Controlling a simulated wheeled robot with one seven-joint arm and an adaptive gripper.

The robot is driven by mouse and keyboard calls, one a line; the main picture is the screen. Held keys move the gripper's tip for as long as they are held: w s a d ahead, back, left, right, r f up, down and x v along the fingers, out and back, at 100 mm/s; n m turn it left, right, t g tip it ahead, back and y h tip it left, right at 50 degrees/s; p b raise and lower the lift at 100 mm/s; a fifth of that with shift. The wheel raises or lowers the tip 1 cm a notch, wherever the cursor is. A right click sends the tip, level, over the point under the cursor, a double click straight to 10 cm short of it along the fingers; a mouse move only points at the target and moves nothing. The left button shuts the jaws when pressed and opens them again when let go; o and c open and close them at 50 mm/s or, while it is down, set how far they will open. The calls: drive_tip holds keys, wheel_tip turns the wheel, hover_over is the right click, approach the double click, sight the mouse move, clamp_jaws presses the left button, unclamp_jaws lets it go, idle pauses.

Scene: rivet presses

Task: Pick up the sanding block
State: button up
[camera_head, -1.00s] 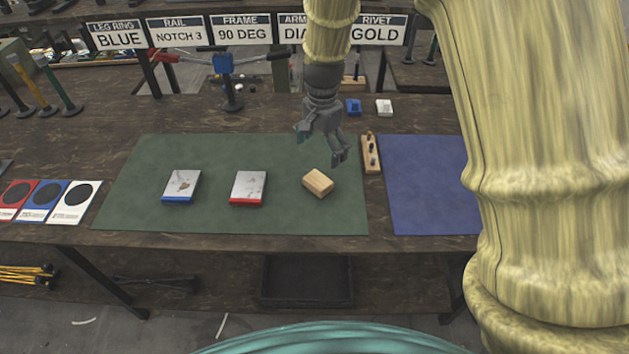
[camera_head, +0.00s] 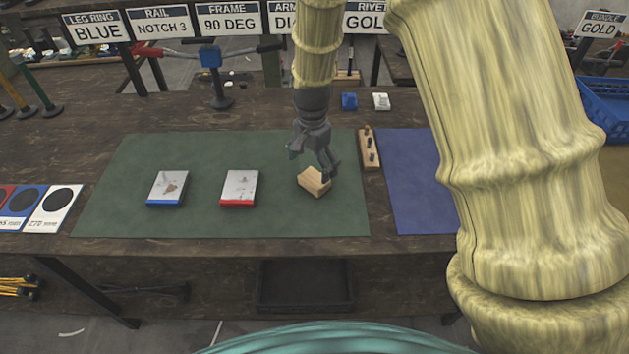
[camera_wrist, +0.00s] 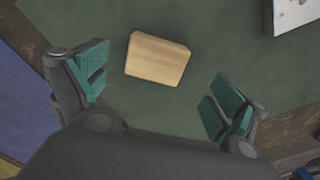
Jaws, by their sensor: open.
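The sanding block looks to be the light wooden block (camera_head: 312,183) on the green mat (camera_head: 213,218), right of its middle. It also shows in the wrist view (camera_wrist: 157,59), just ahead of the fingers. My gripper (camera_head: 311,163) is open and empty, pointing down above the block. In the wrist view, its teal-padded fingers (camera_wrist: 156,92) are spread wide, and the block lies beyond the gap between them. In the head view, the right finger covers part of the block. I cannot tell whether it touches.
A red-edged plate (camera_head: 240,187) and a blue-edged plate (camera_head: 168,187) lie left on the mat. A wooden pegged holder (camera_head: 369,148) stands between the green mat and the blue mat (camera_head: 410,175). Small blue (camera_head: 349,101) and white (camera_head: 381,101) pieces sit behind.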

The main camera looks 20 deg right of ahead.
sight(314, 178)
drive_tip(key=shift+s+d+f+p, duration=0.15)
drive_tip(key=shift+f+p, duration=0.2)
drive_tip(key=shift+f, duration=0.5)
drive_tip(key=shift+f+p, duration=0.45)
drive_tip(key=shift+f, duration=1.55)
drive_tip(key=c, duration=1.2)
drive_tip(key=shift+r, duration=0.1)
drive_tip(key=shift+d+r+p, duration=0.1)
drive_tip(key=shift+r+p, duration=0.8)
wheel_tip(314, 178, up, 2)
drive_tip(key=shift+r+p, duration=0.1)
drive_tip(key=shift+p, duration=0.85)
drive_tip(key=s+a+p, duration=0.1)
drive_tip(key=s+a, duration=0.2)
drive_tip(key=a, duration=0.1)
drive_tip(key=s+a+p, duration=0.2)
drive_tip(key=s+a, duration=0.1)
drive_tip(key=a, duration=0.2)
drive_tip(key=s+a+p, duration=0.1)
drive_tip(key=s+a, duration=0.2)
drive_tip(key=a, duration=0.1)
drive_tip(key=shift+a+r, duration=0.2)
drive_tip(key=shift+r, duration=0.2)
